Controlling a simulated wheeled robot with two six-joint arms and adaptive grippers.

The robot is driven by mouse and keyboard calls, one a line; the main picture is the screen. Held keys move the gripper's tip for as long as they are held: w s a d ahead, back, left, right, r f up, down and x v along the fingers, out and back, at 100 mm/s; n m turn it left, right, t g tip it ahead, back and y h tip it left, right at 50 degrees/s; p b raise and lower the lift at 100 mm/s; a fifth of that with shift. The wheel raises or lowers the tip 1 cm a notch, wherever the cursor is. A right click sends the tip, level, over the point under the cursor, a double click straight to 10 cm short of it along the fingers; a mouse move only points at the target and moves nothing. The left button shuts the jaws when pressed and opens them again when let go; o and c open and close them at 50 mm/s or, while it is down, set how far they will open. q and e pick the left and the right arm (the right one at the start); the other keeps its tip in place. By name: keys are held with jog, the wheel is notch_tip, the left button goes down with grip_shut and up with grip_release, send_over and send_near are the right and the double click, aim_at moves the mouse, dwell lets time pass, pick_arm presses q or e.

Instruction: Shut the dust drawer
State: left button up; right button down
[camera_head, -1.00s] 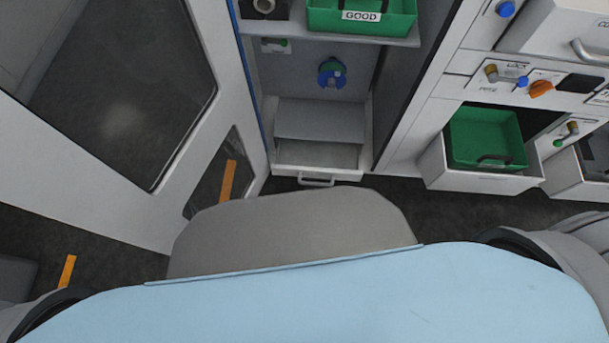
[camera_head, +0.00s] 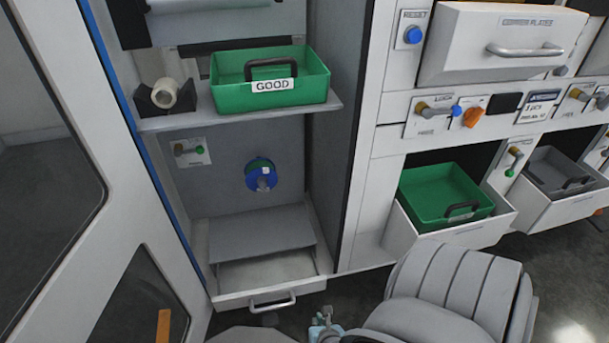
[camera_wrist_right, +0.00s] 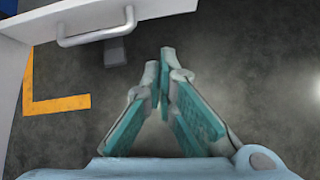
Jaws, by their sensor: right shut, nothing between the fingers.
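The dust drawer (camera_head: 268,286) is the low white drawer at the bottom of the open cabinet bay. It stands pulled out, with its inside visible behind the front and a grey metal handle on the front. Its front and handle (camera_wrist_right: 97,32) also show at the top left of the right wrist view. My right gripper (camera_head: 322,325) is at the bottom edge of the head view, just in front and right of the drawer. In the right wrist view its teal-padded fingers (camera_wrist_right: 164,60) meet at the tips, empty, apart from the handle. My left gripper is not in view.
A green GOOD bin (camera_head: 270,98) sits on the shelf above. To the right, an open drawer holds a green bin (camera_head: 440,195), and another holds a grey bin (camera_head: 556,172). An open cabinet door (camera_head: 150,230) stands at left. Dark floor lies in front.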

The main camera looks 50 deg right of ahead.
jog(key=w+n, duration=0.1)
jog(key=n, duration=0.1)
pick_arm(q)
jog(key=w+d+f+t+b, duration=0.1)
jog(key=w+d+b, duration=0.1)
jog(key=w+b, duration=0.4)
pick_arm(e)
jog(key=p, duration=0.1)
send_near(304, 288)
jog(key=s+a+f, duration=0.2)
jog(key=s, duration=0.1)
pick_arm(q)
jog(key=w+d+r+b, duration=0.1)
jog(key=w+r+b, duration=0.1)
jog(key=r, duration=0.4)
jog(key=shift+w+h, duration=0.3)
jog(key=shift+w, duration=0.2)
pick_arm(e)
jog(key=shift+t, duration=0.3)
jog(key=w+d, duration=0.1)
jog(key=w+d+f, duration=0.1)
jog(key=w, duration=0.1)
jog(key=w+d, duration=0.1)
jog(key=w, duration=0.1)
jog(key=shift+w+d+f, duration=0.2)
jog(key=shift+d+f, duration=0.05)
jog(key=shift+f, duration=0.1)
